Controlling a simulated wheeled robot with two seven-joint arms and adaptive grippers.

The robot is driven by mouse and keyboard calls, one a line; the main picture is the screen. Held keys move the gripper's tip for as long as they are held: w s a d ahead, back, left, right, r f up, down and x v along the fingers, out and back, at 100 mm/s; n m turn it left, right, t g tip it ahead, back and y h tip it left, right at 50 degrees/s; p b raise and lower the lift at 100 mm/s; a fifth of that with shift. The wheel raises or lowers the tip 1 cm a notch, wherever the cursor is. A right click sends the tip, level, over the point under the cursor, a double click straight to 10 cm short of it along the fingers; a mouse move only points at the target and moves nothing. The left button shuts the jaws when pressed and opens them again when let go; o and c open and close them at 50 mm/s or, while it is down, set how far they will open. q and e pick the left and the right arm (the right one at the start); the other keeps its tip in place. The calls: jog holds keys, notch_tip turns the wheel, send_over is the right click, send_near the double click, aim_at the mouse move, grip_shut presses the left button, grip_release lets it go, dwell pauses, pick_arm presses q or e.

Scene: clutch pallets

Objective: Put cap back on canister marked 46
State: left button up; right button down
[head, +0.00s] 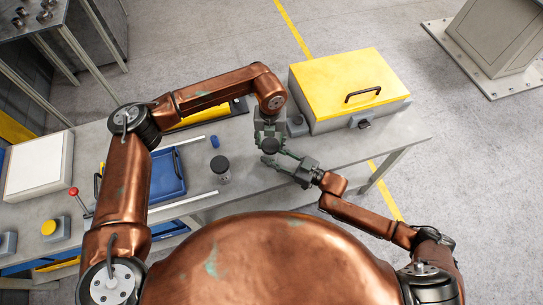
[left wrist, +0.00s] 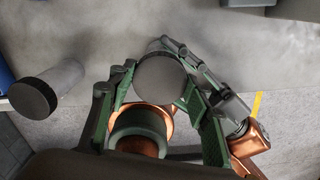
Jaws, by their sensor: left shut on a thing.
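My left gripper (head: 269,139) is shut on a dark round thing (left wrist: 160,79) above the near part of the bench. Mostly its flat round top shows, so I cannot tell whether it is a loose cap or the top of a canister. My right gripper (head: 277,158) is close beside it, with its fingers near the round thing; whether they touch or grip it is unclear. A canister (head: 222,178) with a dark top (head: 220,164) stands on the bench to the left. It also shows in the left wrist view (left wrist: 62,78). No number is readable.
A small blue round thing (head: 214,141) lies behind the canister. A blue tray (head: 168,178) is left of it. A yellow-lidded box (head: 340,80) stands at the right end of the bench (head: 248,178). A small grey block (head: 297,126) is beside the left gripper.

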pick_arm(q)
jog(key=m, duration=0.4)
pick_arm(e)
jog(key=shift+r, duration=0.1)
pick_arm(q)
jog(key=m, duration=1.3)
jog(key=shift+m, duration=0.3)
jog(key=o, duration=1.4)
jog(key=shift+c, duration=0.2)
notch_tip(320, 180, up, 12)
